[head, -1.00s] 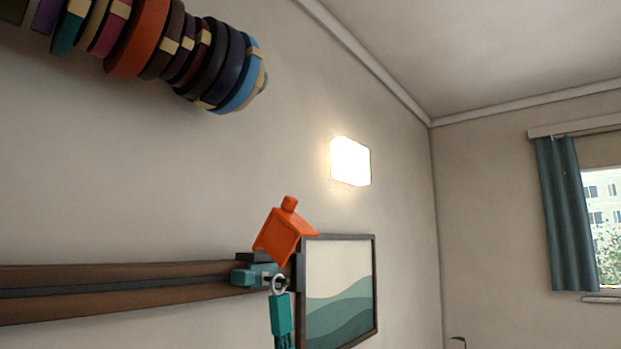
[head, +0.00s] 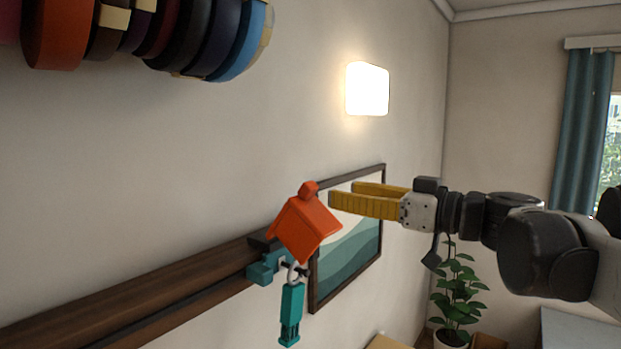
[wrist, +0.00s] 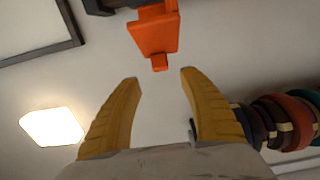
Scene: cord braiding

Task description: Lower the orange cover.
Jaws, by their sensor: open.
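The orange cover (head: 306,228) is a small tilted panel with a knob on its upper edge. It stands raised above a teal block (head: 266,268) at the end of a brown wall rail. A teal clip (head: 291,313) hangs from a ring below it. My gripper (head: 330,194), with yellow fingers, is open and empty, just right of the cover's knob and apart from it. In the wrist view the orange cover (wrist: 154,34) lies beyond the open fingertips, its knob pointing toward the gap between them.
The brown rail (head: 140,292) runs along the wall to the left. A framed picture (head: 350,250) hangs behind the cover. Colored spools (head: 200,40) jut out at upper left. A lit wall lamp (head: 367,89) is above. A potted plant (head: 457,290) stands at lower right.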

